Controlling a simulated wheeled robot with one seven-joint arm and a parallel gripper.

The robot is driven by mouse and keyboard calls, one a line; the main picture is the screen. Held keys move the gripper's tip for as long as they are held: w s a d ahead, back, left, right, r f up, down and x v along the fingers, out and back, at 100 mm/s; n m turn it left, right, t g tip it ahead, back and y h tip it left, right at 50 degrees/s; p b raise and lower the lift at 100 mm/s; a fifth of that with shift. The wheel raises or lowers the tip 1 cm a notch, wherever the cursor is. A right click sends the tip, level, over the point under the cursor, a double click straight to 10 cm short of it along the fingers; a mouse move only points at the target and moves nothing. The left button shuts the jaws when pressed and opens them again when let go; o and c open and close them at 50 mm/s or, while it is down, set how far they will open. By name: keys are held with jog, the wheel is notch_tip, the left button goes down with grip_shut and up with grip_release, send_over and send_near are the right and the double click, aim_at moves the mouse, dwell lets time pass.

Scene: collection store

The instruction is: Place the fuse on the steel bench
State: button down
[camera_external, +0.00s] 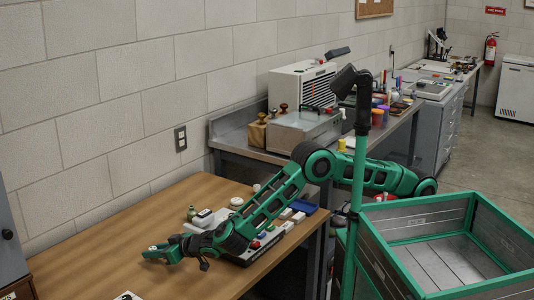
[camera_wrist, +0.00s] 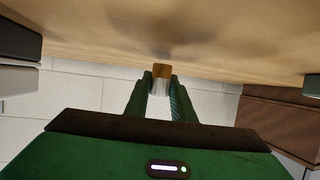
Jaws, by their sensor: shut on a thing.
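The fuse (camera_wrist: 161,83), a small piece with a brass-coloured end and a pale body, sits between my fingertips in the wrist view. My gripper (camera_wrist: 160,88) is shut on it, with the brass end sticking out. In the external view my gripper (camera_external: 150,253) is low over the left part of the wooden table; the fuse cannot be made out there. The steel bench (camera_external: 228,134) stands beyond the table against the wall, with a raised back edge. My gripper is well away from it.
The wooden table (camera_external: 110,247) holds a tray with several small items (camera_external: 262,246) beneath my arm. A green-framed crate (camera_external: 440,230) is at right.

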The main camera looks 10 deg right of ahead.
aim_at(153, 248)
notch_tip(153, 248, up, 9)
jog(key=shift+w+f, duration=0.1)
jog(key=shift+f, duration=0.1)
